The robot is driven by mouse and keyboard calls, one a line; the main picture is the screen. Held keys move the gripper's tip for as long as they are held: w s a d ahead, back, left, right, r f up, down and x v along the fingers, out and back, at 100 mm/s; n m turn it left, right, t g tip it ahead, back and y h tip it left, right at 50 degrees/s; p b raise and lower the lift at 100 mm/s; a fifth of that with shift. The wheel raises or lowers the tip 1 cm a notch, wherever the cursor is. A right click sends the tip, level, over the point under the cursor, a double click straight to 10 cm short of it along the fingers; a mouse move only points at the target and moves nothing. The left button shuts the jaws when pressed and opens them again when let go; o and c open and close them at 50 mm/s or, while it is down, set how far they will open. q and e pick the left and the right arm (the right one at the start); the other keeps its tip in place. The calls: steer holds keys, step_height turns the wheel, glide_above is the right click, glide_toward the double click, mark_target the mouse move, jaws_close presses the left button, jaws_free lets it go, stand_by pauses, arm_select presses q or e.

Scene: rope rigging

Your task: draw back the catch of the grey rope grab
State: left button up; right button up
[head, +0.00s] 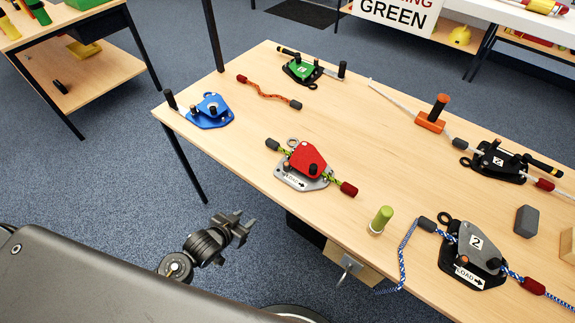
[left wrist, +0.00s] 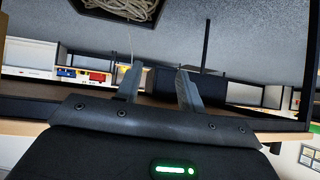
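The grey rope grab (head: 480,246), marked 2, sits at the front right of the table on a black plate with a LOAD arrow label. A blue-and-white rope (head: 405,243) runs through it, with a black end sleeve on its left and a red one on its right. My left gripper (head: 243,224) is off the table's front edge, far left of the grab and touching nothing. Its fingers stand apart and empty in the left wrist view (left wrist: 158,82). My right gripper is not in view.
A red device (head: 308,158) on a grey plate, a blue one (head: 209,110), a green one (head: 302,69) and a black one (head: 495,160) are on the table (head: 370,130). A green peg (head: 381,219) stands left of the grab; a dark grey block (head: 526,221) lies right.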

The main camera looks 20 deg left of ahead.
arm_select(q)
steer(key=d+r, duration=0.1)
steer(key=r, duration=0.2)
steer(key=w+d+r+t+h, duration=0.1)
steer(key=r, duration=0.3)
steer(key=w+d+r+m+t+h, duration=0.1)
steer(key=r, duration=0.3)
steer(key=shift+d+r, duration=0.15)
steer(key=shift+r, duration=0.1)
steer(key=m+t+h, duration=0.2)
steer(key=m+h, duration=0.1)
steer(key=h, duration=0.3)
glide_toward(284, 167)
steer(key=p+x, duration=0.1)
steer(key=x, duration=1)
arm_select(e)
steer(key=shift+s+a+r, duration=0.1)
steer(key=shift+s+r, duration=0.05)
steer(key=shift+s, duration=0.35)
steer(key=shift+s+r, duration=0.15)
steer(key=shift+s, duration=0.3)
arm_select(q)
jaws_close()
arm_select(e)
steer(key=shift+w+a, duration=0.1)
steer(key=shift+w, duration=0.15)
